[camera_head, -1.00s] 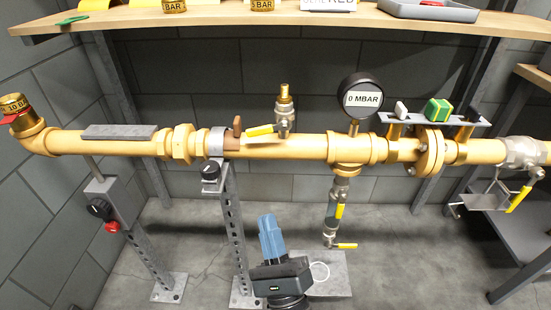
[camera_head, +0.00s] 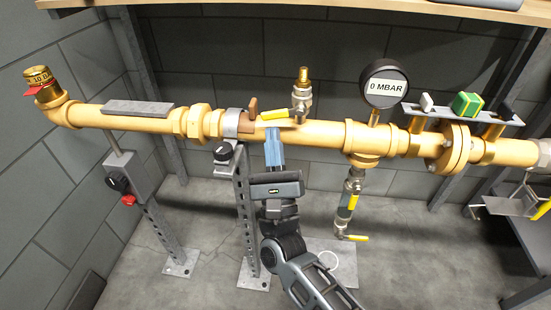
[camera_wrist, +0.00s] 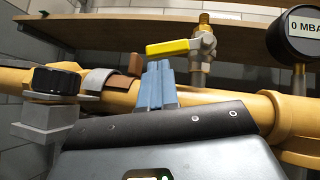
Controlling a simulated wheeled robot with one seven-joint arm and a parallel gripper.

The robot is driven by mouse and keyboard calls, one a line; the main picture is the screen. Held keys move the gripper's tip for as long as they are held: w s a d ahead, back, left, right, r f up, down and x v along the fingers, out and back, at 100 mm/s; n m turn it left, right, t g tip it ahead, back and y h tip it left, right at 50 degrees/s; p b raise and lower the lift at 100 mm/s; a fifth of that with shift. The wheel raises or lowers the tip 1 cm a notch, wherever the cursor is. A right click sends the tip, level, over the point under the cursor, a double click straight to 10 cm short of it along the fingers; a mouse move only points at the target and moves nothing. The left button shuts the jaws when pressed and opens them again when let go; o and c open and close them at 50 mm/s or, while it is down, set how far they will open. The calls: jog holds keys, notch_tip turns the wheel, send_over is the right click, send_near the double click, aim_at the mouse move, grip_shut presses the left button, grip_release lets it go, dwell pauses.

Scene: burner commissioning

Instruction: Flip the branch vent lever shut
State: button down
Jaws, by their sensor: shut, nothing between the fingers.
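A small upright valve (camera_head: 301,97) with a brass top stands on the yellow pipe. Its yellow lever (camera_head: 277,114) points left, roughly along the pipe; the lever also shows in the wrist view (camera_wrist: 167,47). My gripper (camera_head: 273,134) is shut and empty, its blue fingers pointing up in front of the pipe. The fingertips (camera_wrist: 158,68) appear just below the left part of the lever in the wrist view; whether they touch it I cannot tell.
A gauge (camera_head: 385,85) reading 0 MBAR stands right of the upright valve. A brown block (camera_head: 252,108) and a clamp on a support post (camera_head: 247,215) are close left of my fingers. A wooden shelf (camera_head: 350,10) runs above. The floor in front is mostly clear.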

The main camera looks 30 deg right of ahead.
jog(key=shift+w+d+r, duration=0.1)
jog(key=shift+w+r, duration=0.2)
jog(key=shift+w, duration=0.05)
jog(key=shift+f+b, duration=0.1)
jog(key=shift+b, duration=0.25)
jog(key=b, duration=0.1)
jog(key=m+h+b, duration=0.1)
jog(key=a+m+h+b, duration=0.1)
jog(key=b, duration=0.1)
jog(key=shift+w+r+g, duration=0.25)
jog(key=shift+r+g, duration=0.1)
jog(key=shift+g, duration=0.05)
jog(key=shift+w+r+m+b, duration=0.1)
jog(key=shift+r+m+b, duration=0.2)
jog(key=shift+r+b, duration=0.25)
